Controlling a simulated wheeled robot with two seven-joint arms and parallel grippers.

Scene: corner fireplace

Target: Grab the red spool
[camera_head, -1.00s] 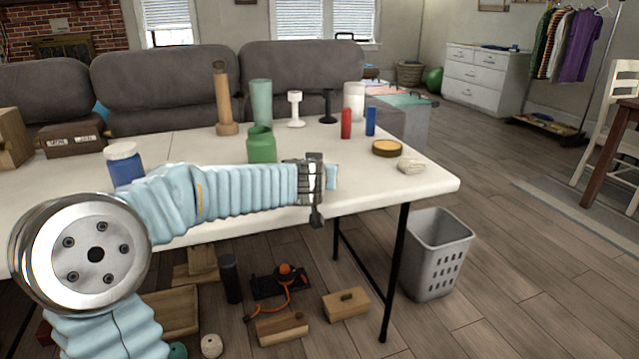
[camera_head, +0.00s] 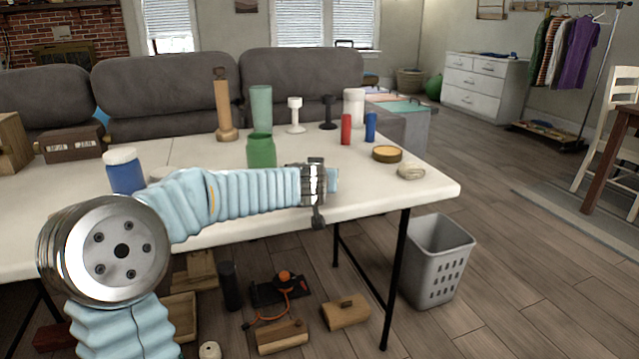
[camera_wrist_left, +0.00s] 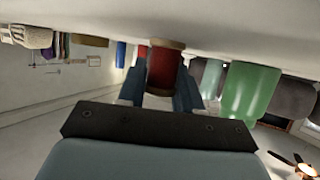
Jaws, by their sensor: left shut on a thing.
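The red spool (camera_wrist_left: 164,68), with brown wooden ends, shows in the left wrist view between the two blue fingers of my left gripper (camera_wrist_left: 160,86), which is shut on it. It is at or close to the tabletop; I cannot tell whether it touches. In the head view my left arm reaches over the front of the white table (camera_head: 425,186), and the gripper hides the spool there. A plain red cylinder (camera_head: 346,129) stands farther back on the table. My right gripper is not in view.
A green jar (camera_head: 261,151), a blue cylinder (camera_head: 370,128), a round tin (camera_head: 387,154) and a pale stone-like lump (camera_head: 411,171) stand on the table. A grey basket (camera_head: 437,262) is on the floor by the right table leg. Wooden boxes lie underneath.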

